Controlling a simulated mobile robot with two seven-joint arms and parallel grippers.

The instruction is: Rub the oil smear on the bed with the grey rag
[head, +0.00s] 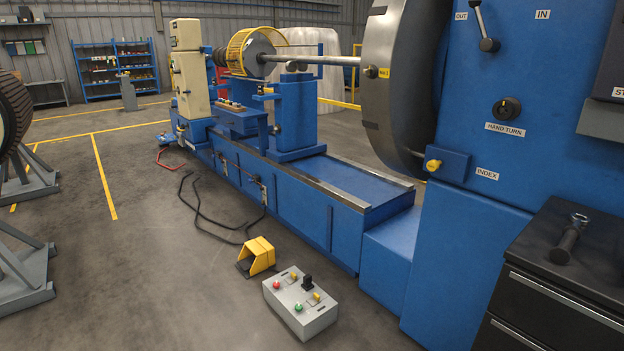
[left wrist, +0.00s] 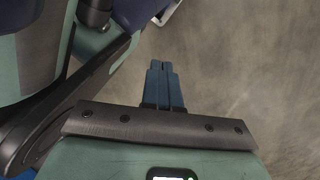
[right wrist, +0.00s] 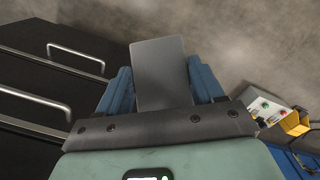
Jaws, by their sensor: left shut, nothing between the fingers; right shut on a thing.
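The blue bed (head: 368,188) of the machine runs across the middle of the head view, with metal rails along its edges. I cannot make out an oil smear on it. My left gripper (left wrist: 162,68) points over bare floor in the left wrist view, its blue fingers together and empty. Neither gripper shows in the head view.
The black drawer cabinet (head: 560,290) with a bolt-like tool (head: 569,240) on top stands at the right; its handles show in the right wrist view (right wrist: 75,58). A grey control box (head: 300,303) and yellow pedal (head: 257,256) lie on the floor before the bed. Floor at left centre is mostly clear.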

